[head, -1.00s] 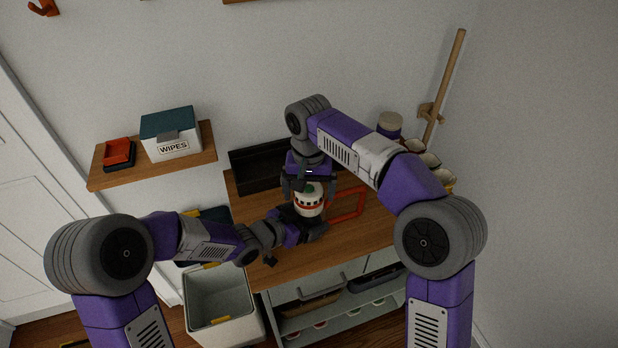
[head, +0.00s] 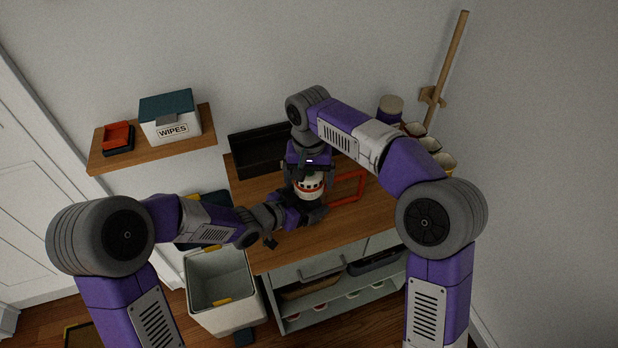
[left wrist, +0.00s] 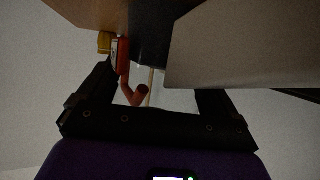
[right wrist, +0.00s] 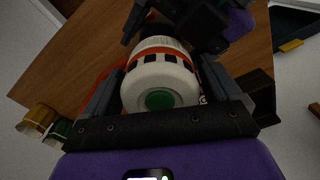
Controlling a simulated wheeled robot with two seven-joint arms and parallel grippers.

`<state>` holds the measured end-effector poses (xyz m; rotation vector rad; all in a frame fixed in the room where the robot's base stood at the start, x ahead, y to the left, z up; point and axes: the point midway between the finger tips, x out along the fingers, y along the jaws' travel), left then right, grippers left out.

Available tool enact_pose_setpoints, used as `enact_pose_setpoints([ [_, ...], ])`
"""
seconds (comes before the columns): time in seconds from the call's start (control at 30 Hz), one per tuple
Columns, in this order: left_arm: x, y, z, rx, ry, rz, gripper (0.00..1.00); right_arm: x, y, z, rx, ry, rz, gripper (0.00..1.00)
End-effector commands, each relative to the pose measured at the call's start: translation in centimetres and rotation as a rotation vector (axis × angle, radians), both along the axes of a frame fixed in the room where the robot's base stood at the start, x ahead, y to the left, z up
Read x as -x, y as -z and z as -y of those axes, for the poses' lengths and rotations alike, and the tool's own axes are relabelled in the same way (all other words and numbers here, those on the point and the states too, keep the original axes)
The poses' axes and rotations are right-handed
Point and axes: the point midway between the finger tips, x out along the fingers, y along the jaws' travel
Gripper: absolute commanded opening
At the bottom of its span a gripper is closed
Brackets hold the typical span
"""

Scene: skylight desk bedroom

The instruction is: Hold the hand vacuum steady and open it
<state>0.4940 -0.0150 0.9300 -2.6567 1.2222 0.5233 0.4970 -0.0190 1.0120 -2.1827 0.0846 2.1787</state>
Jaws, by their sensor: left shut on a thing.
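The hand vacuum (head: 309,188) stands above the wooden top, a white rounded body with an orange-red band and dark slots. Its white end with a green disc (right wrist: 159,99) faces the right wrist camera. An orange-red loop (head: 361,186) shows just right of it; the join is unclear. My left gripper (head: 311,213) is shut on the lower part of the vacuum, its grip mostly hidden. My right gripper (head: 310,183) points down from above, open, with a finger on either side of the white end. A red curved piece (left wrist: 134,92) shows between the left fingers.
The wooden top (head: 290,246) has bare room in front. A black tray (head: 255,152) stands at the back, several cups (head: 430,144) and a lidded jar (head: 390,110) at the right. A wall shelf (head: 107,170) holds a wipes box (head: 170,118). An open bin (head: 222,300) stands below left.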

Motion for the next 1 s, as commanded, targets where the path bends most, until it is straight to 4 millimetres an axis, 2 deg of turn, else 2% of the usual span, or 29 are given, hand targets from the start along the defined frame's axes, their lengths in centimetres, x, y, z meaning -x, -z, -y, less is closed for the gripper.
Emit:
enact_pose_setpoints([
  [0.3, 0.0, 0.0, 0.0, -0.001, -0.001, 0.001, 0.07, 0.0, -0.3, 0.0, -0.001, 0.0, 0.001, 1.0],
  [0.53, 0.0, 0.0, 0.0, -0.001, -0.001, 0.001, 0.07, -0.1, -3.3, -0.1, -0.002, 0.0, 0.003, 1.0],
  [0.67, 0.0, 0.0, 0.0, -0.001, -0.001, 0.001, 0.07, 0.0, -4.4, 0.0, -0.001, 0.001, 0.001, 1.0],
  [0.7, 0.0, 0.0, 0.0, -0.001, -0.001, 0.001, 0.07, 0.0, -4.5, 0.0, 0.0, 0.001, 0.0, 0.96],
  [0.77, 0.0, 0.0, 0.0, -0.001, -0.001, 0.001, 0.07, 0.0, -4.8, 0.0, 0.0, 0.0, 0.001, 0.96],
  [1.0, 0.0, 0.0, 0.0, -0.001, -0.001, 0.001, 0.07, 0.0, -7.6, 0.0, -0.001, 0.0, 0.002, 0.96],
])
